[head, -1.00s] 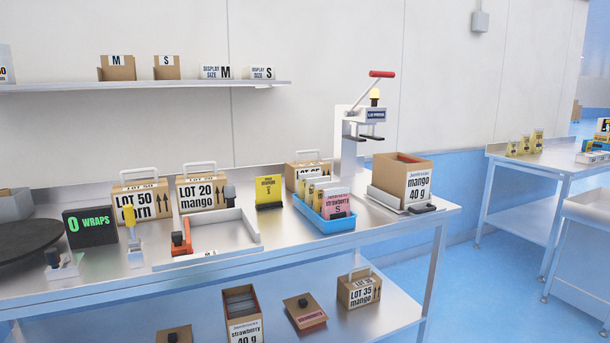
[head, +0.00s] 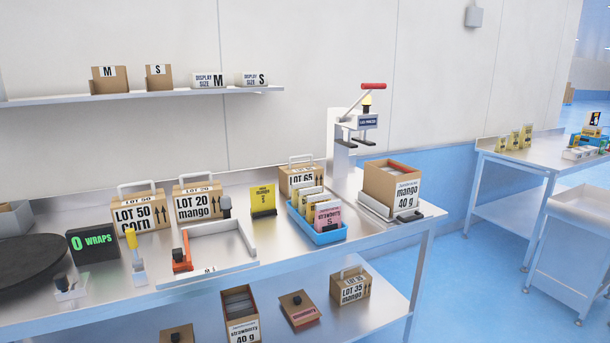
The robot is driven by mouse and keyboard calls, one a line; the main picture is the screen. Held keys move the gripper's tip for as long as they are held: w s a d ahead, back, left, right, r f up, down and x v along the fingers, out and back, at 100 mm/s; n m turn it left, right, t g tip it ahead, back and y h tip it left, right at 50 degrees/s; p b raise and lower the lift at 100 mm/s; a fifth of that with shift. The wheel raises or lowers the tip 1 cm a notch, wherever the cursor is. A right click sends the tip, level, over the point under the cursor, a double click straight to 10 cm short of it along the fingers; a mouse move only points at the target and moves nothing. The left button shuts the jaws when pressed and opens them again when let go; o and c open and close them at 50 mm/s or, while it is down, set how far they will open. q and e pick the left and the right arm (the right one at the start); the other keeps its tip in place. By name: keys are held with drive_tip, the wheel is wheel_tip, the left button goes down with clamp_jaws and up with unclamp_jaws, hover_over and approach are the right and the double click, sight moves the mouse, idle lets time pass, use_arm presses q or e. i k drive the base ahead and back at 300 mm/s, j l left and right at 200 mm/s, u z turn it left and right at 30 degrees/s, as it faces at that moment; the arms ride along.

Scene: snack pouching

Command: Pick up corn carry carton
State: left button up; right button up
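The corn carry carton (head: 139,211) is a brown box labelled "LOT 50 corn" with a white handle on top. It stands upright at the back left of the steel table, against the wall side. Its lower left is partly hidden by the black "0 WRAPS" display (head: 93,244) and a yellow-handled tool (head: 134,252) in front of it. A similar "LOT 20 mango" carton (head: 197,204) stands just to its right. Neither of my grippers shows in the head view.
A white tray frame with an orange part (head: 181,262) lies in front of the cartons. A blue bin of pouches (head: 317,232), a "LOT 65" carton (head: 300,179), an open mango box (head: 391,187) and a lever press (head: 352,125) stand to the right. A dark round disc (head: 28,262) is at left.

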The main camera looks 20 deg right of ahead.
sight(288, 174)
drive_tip(key=i+l+z, duration=0.1)
drive_tip(key=l+z, duration=0.3)
drive_tip(key=i+l+z, duration=0.15)
drive_tip(key=z, duration=0.2)
drive_tip(key=i+l+z, duration=0.25)
drive_tip(key=l+z, duration=0.15)
